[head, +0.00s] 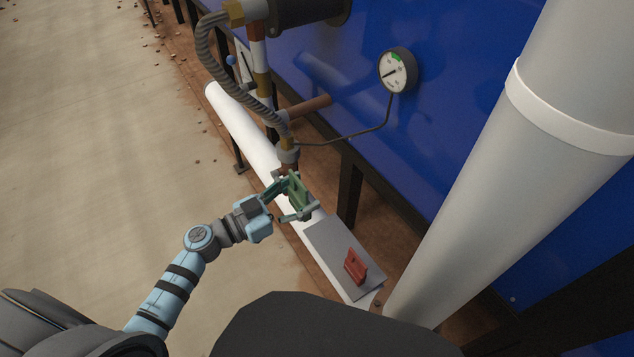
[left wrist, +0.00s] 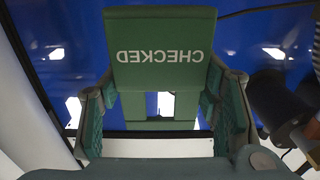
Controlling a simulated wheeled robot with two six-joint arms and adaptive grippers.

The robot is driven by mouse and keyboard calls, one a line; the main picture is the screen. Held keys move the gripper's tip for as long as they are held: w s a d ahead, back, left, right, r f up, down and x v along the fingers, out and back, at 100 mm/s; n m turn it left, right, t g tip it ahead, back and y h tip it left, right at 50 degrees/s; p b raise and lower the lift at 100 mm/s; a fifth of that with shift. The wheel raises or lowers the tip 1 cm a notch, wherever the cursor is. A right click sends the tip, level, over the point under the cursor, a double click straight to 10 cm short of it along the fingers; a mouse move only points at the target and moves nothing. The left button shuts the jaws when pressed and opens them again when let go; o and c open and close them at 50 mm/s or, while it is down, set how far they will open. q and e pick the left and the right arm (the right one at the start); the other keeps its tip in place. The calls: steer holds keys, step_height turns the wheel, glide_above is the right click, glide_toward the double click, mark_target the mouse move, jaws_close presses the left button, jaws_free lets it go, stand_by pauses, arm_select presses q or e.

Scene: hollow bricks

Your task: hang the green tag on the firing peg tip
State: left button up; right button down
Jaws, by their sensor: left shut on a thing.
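My left gripper (head: 290,198) is shut on the green tag (head: 299,190), above the white pipe. In the left wrist view the green tag (left wrist: 160,52) reads "CHECKED" upside down, and its lower part sits between the two finger pads of my gripper (left wrist: 162,118). A brown peg (head: 308,106) sticks out by the blue panel, above and apart from the tag. I cannot tell for sure whether it is the firing peg. My right gripper is not in view.
A red tag (head: 355,266) is on a grey plate (head: 323,245) at the lower right. A braided hose (head: 208,62) and a gauge (head: 397,71) are near the peg. A thick white pipe (head: 520,170) stands at right.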

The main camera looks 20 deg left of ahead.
arm_select(q)
steer(key=r+p+v, duration=0.2)
steer(key=v, duration=1)
steer(key=shift+r+p, duration=0.2)
steer(key=shift+p, duration=0.2)
steer(key=d+r+m+g+h, duration=0.1)
steer(key=d+r, duration=0.2)
steer(key=r, duration=0.4)
steer(key=d+r+m+g+h, duration=0.2)
steer(key=d+r, duration=0.2)
steer(key=r, duration=0.3)
steer(key=shift+s+d+r, duration=0.25)
steer(key=shift+s+d, duration=0.05)
steer(key=shift+s, duration=0.15)
steer(key=shift+f, duration=0.15)
